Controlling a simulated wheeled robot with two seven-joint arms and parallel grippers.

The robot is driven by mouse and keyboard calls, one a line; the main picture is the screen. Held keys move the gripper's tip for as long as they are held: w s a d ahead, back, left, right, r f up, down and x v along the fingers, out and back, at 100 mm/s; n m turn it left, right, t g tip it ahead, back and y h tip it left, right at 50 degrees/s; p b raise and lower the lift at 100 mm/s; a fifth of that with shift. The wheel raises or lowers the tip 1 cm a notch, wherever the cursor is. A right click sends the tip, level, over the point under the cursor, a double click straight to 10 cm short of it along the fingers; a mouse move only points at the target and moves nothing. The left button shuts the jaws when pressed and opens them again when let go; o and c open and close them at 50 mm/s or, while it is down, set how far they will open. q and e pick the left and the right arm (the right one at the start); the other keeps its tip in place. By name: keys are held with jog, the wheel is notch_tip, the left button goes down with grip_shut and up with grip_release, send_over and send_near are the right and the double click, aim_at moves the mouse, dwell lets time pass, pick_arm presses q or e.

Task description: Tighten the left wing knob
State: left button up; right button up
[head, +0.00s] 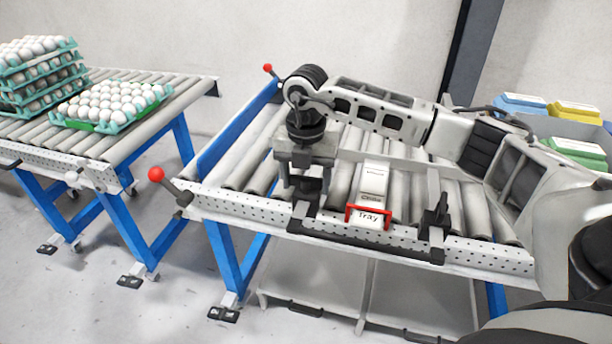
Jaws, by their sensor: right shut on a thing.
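My right gripper (303,178) points down over the left end of a black bracket on the front rail of the roller conveyor. It is shut on the black left wing knob (308,190), which is partly hidden by the fingers. The right wing knob (437,216), also black, stands free at the right end of the black bracket (365,245). My left gripper is not in view.
Red ball-ended levers (156,175) stick up at the conveyor's left corners. A second conveyor (70,150) at left carries stacked egg trays (40,75). A grey bin with blue, yellow and green boxes (575,110) stands at back right.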

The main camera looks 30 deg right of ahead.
aim_at(306, 177)
jog(key=shift+w+d+m, duration=0.1)
jog(key=shift+m, duration=0.4)
jog(key=o, duration=1)
notch_tip(306, 177, up, 16)
dwell(0.4)
